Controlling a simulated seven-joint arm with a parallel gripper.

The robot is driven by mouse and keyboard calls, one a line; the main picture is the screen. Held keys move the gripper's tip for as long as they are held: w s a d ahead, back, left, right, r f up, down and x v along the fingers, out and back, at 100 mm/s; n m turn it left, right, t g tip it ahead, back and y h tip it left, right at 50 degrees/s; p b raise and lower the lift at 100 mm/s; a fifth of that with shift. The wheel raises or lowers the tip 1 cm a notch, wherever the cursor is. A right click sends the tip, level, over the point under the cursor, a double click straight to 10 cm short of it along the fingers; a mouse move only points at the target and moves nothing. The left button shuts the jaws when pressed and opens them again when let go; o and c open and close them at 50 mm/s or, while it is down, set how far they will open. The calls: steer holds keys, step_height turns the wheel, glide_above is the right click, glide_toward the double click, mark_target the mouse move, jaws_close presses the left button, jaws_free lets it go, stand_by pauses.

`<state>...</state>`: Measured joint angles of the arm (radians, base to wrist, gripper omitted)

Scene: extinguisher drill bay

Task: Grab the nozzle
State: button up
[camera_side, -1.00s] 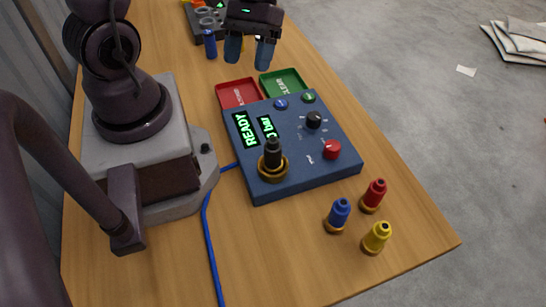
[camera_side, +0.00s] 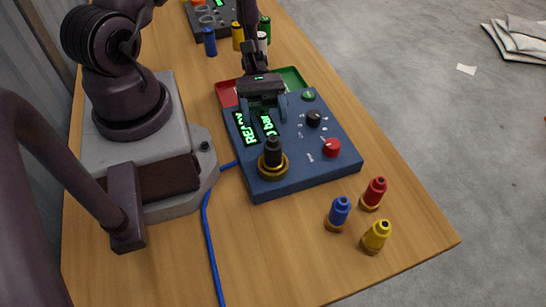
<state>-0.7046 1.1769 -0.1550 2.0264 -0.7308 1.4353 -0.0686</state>
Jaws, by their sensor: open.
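A black upright nozzle-like piece (camera_side: 272,152) stands in a brass ring at the near left corner of a blue control box (camera_side: 318,172). Smaller nozzle-like pieces stand upright on the wood in front of the box: a blue one (camera_side: 339,212), a red one (camera_side: 375,192) and a yellow one (camera_side: 377,236), each with a brass base. I cannot tell which piece the task names. My gripper (camera_side: 264,117) is open and empty, fingers pointing down over the box's far left part. In the picture it is just beyond the black piece, apart from it, and partly covers the lit displays.
A red tray (camera_side: 227,94) and a green tray (camera_side: 294,77) adjoin the box's far side. Beyond stand blue (camera_side: 210,42), yellow (camera_side: 237,36), white and green pieces near a dark rack (camera_side: 205,18). The near wood is mostly clear.

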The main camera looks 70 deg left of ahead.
mark_target(273, 148)
steer(key=d, duration=0.5)
steer(key=s+d, duration=0.1)
steer(key=d, duration=0.2)
steer(key=shift+s+d+f, duration=0.1)
steer(key=shift+d+f, duration=0.1)
steer(key=shift+f, duration=0.05)
steer(key=c, duration=1.1)
steer(key=shift+r, duration=0.1)
